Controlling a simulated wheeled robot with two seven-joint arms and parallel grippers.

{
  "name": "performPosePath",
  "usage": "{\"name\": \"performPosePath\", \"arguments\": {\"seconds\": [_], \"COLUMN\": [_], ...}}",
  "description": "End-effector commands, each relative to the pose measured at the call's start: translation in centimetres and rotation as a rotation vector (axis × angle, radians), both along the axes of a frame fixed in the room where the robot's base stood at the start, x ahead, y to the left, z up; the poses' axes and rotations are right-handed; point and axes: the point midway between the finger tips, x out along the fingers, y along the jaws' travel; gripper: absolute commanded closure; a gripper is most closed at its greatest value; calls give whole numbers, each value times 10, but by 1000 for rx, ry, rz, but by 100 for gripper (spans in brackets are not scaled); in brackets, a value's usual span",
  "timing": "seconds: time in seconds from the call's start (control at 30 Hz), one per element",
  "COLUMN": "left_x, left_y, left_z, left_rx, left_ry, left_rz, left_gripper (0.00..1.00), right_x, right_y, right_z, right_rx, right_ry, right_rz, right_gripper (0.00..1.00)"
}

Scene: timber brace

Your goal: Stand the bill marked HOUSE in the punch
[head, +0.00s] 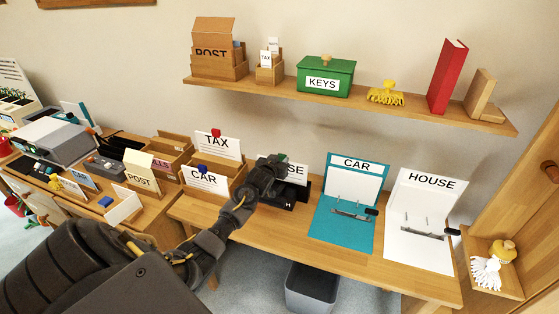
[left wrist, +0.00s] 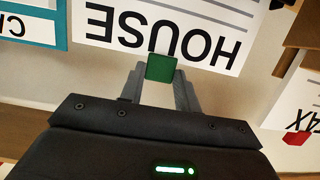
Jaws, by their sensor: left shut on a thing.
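The bill marked HOUSE (head: 297,171) is a white sheet, mostly hidden behind my left gripper (head: 272,170) in the head view. In the left wrist view the HOUSE bill (left wrist: 210,48) appears upside down, with a green clip (left wrist: 162,68) at its edge between my left fingers. My left gripper is shut on that clip. The black punch (head: 293,198) stands on the table directly below the bill, partly hidden by my arm. I cannot tell whether the bill's lower edge touches the punch. My right gripper is not in view.
A teal CAR binder (head: 349,222) and a white HOUSE binder (head: 417,250) lie open to the right on the table. CAR (head: 205,180) and TAX (head: 217,147) bills stand in a wooden sorter at left. A shelf (head: 400,107) runs above, and a grey bin (head: 310,290) is below.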

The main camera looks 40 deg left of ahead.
Motion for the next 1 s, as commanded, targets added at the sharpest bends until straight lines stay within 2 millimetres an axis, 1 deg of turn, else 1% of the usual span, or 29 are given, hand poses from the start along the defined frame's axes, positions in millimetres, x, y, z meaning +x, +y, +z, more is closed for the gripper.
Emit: {"name": "performPosePath", "arguments": {"seconds": [0.3,0.33,0.5,0.53,0.7,0.73,0.87,0.9,1.0], "left_x": [0,0,0,0,0,0,0,0,0], "left_y": [0,0,0,0,0,0,0,0,0], "left_z": [-2,-2,-2,-2,-2,-3,-3,-3,-3], "left_rx": [0,0,0,0,0,0,0,1,0], "left_ry": [-1,-1,-1,-1,0,2,2,1,1], "left_rz": [0,0,0,0,0,0,0,0,0], "left_gripper": [100,67,44,42,42,40,23,21,21], "right_x": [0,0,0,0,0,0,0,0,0], "right_y": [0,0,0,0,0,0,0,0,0], "right_z": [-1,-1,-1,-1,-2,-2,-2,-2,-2], "right_rx": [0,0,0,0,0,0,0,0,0], "right_ry": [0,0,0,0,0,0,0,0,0], "right_rz": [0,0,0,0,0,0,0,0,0], "right_gripper": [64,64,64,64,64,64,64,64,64]}}
